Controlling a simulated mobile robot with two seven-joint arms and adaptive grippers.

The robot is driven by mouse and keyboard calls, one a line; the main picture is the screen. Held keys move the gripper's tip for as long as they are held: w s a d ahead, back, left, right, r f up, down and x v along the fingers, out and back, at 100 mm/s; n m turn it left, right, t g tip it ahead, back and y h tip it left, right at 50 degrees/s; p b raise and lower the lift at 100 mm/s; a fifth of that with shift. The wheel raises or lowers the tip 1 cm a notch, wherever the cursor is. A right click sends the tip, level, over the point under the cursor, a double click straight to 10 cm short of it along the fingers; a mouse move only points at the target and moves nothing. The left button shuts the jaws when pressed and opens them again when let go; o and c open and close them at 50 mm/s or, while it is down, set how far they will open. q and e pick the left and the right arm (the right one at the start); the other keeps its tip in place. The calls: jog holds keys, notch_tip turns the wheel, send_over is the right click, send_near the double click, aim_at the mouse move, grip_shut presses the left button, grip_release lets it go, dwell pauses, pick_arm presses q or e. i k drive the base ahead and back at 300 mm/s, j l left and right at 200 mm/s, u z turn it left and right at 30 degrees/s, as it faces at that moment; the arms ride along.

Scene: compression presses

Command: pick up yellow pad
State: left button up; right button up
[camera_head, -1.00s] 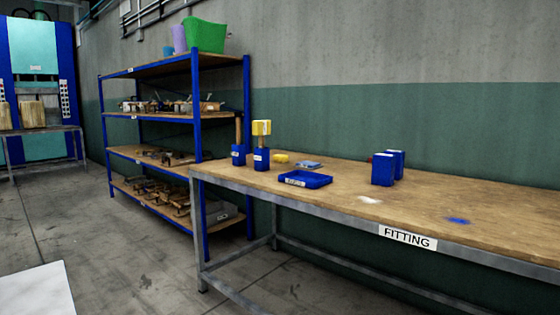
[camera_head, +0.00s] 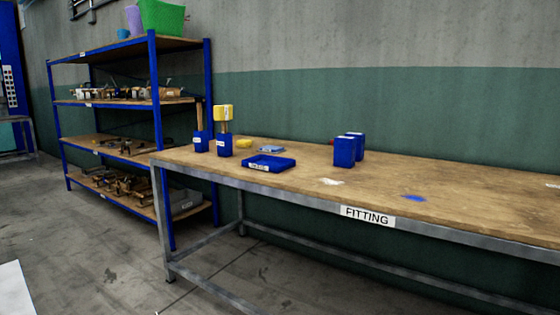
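A small yellow pad (camera_head: 244,143) lies on the wooden top of the table labelled FITTING (camera_head: 440,197), near its back left. It is right of a blue holder (camera_head: 224,146) that has a larger yellow block (camera_head: 223,112) on a stem standing up out of it. A blue-grey flat piece (camera_head: 271,149) lies right of the pad, and a shallow blue tray (camera_head: 269,163) is in front of it. Neither of my grippers shows in the view.
Another blue holder (camera_head: 201,142) with a wooden handle stands at the table's left end. Two blue boxes (camera_head: 345,151) stand mid-table. A blue shelf rack (camera_head: 156,110) is behind on the left. Open floor (camera_head: 100,262) lies left of the table.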

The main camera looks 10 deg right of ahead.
aim_at(244, 144)
jog(key=i+j+u, duration=0.3)
jog(key=i+u, duration=0.35)
jog(key=i, duration=0.2)
jog(key=i+j+u, duration=0.1)
jog(key=i, duration=0.75)
jog(key=i+j+u, duration=0.1)
jog(key=i, duration=0.7)
